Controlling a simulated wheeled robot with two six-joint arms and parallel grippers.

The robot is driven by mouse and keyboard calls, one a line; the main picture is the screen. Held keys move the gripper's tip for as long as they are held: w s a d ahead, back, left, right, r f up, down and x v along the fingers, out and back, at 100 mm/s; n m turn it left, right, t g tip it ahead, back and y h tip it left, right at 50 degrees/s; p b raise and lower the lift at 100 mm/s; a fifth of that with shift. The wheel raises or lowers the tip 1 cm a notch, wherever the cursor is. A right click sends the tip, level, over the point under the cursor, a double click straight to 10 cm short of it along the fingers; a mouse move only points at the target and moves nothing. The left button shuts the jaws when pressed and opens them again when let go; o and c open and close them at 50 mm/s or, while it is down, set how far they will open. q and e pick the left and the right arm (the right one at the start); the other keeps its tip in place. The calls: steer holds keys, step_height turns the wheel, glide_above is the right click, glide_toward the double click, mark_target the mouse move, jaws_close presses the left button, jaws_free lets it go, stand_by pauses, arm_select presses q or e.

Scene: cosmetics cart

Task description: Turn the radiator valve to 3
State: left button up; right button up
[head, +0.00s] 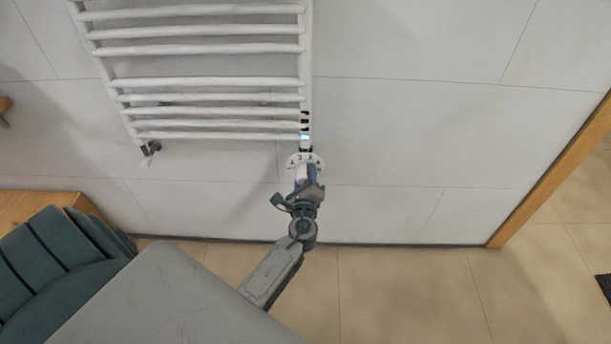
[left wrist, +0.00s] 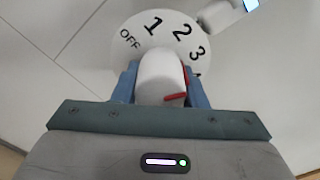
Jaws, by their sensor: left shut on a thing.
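The radiator valve has a white round dial plate (left wrist: 150,28) marked OFF, 1, 2 and 3, with part of a further mark at the right edge. The dial plate also shows in the head view (head: 293,159), below the towel radiator's right upright. The white valve knob (left wrist: 158,72) stands in front of the plate, with red marks on its right side. I cannot tell exactly which number the red mark points to. My left gripper (head: 307,174) is shut on the knob, a blue finger on each side in the left wrist view (left wrist: 160,88). My right gripper is out of view.
The white towel radiator (head: 205,83) hangs on the tiled wall above the valve. A dark pipe fitting (head: 150,150) is at its lower left. A teal ribbed seat (head: 60,255) and a wooden piece (head: 30,205) stand at the left.

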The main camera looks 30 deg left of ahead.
arm_select(q)
steer(key=shift+f, duration=0.1)
steer(key=o, duration=1)
steer(key=shift+s+d, duration=0.1)
steer(key=b+v, duration=0.1)
steer(key=v, duration=0.9)
steer(key=shift+s+d, duration=0.15)
steer(key=shift+s, duration=0.15)
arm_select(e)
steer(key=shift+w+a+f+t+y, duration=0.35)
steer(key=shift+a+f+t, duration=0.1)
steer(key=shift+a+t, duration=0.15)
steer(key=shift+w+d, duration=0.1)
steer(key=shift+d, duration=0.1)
